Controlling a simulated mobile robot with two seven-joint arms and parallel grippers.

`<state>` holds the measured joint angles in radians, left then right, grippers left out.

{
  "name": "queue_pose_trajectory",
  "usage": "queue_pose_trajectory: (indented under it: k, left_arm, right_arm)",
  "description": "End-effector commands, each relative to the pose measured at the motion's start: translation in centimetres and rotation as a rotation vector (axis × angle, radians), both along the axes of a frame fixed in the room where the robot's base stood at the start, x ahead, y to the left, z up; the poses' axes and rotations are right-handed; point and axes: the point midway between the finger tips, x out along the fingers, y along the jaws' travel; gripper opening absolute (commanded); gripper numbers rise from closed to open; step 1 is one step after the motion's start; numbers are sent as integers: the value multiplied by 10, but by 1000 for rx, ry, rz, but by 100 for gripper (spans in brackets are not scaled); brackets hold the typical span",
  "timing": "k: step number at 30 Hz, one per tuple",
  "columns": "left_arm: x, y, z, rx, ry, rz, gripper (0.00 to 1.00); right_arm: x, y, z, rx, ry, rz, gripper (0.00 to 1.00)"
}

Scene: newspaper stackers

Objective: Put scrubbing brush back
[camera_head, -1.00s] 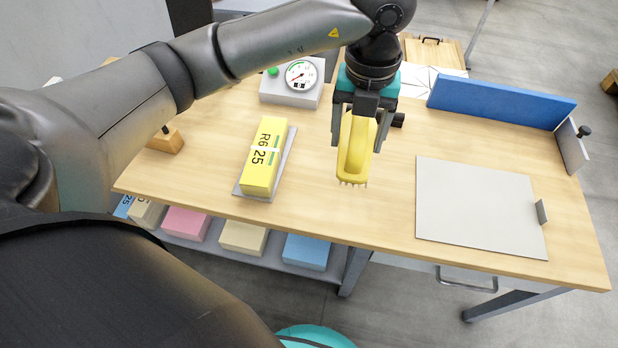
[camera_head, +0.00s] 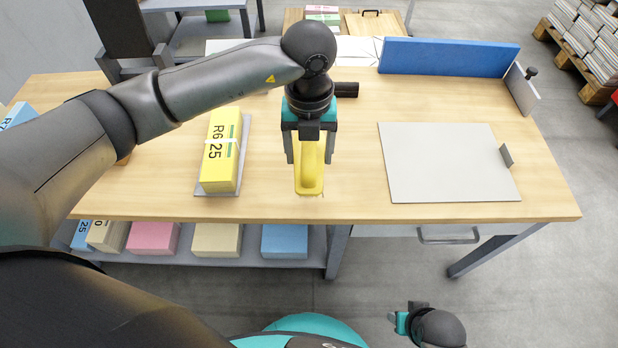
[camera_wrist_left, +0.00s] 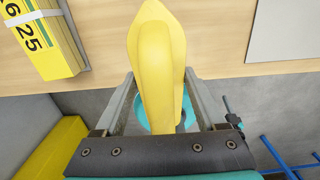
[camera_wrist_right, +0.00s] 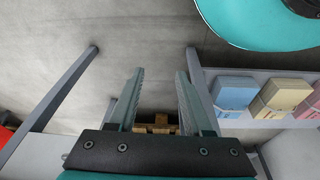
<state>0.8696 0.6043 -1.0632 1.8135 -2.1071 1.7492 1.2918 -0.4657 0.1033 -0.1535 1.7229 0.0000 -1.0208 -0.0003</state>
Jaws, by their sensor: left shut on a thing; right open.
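The yellow scrubbing brush (camera_head: 309,178) is held by my left gripper (camera_head: 311,158) over the front middle of the wooden table (camera_head: 350,208). It lies between the yellow bundle marked R6 25 and the grey plate. Its yellow back also fills the middle of the left wrist view (camera_wrist_left: 158,75), between the two fingers. Its bristles are mostly hidden, and I cannot tell whether they touch the tabletop. My right gripper (camera_head: 400,322) is low in front of the table. In the right wrist view its fingers (camera_wrist_right: 160,90) are apart with nothing between them.
The yellow bundle (camera_head: 222,150) lies on a small grey plate at left. A large grey plate (camera_head: 440,165) lies at right. A blue upright panel (camera_head: 450,57) stands at the back. Coloured bundles (camera_head: 216,240) fill the shelf below. Bare wood lies behind the brush.

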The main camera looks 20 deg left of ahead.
Motion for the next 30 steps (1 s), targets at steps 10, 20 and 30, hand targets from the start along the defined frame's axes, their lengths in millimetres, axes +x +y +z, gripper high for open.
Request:
queue_pose_trajectory:
  k: [10,20,30]
  left_arm:
    - [0,0,-45,0,1,0,21]
    - [0,0,-74,-1,3,-1,21]
    - [0,0,-81,-1,0,-1,21]
  right_arm:
    - [18,3,30,7,-52,-2,50]
    - [26,4,51,12,-86,-4,50]
    - [28,4,61,13,-96,-4,50]
